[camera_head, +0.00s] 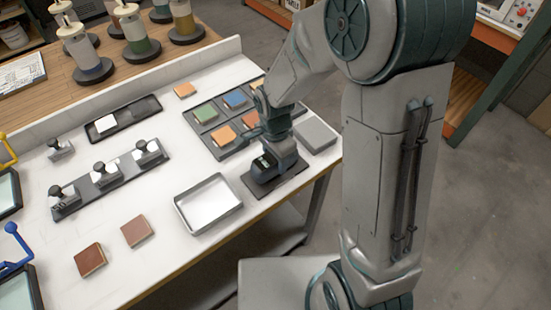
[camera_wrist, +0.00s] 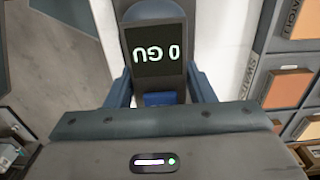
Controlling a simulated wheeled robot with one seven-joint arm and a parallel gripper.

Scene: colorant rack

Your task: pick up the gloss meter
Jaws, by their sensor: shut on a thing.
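The gloss meter (camera_head: 265,166) is a dark, boxy device over a dark mat (camera_head: 295,178) near the right front edge of the white table. My gripper (camera_head: 277,150) comes down from above. In the wrist view my gripper (camera_wrist: 160,88) has one blue finger on each side of the meter and is shut on it. The meter looks upright. I cannot tell whether its underside touches the mat. The hand hides part of its top.
A swatch tray (camera_head: 205,134) with coloured tiles lies just behind, and a grey slab (camera_head: 315,135) to the right. An open metal tray (camera_head: 208,204) stands to the left. Two brown tiles (camera_head: 90,260) lie farther left. A rack with several black-knobbed tools (camera_head: 108,178) is beyond.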

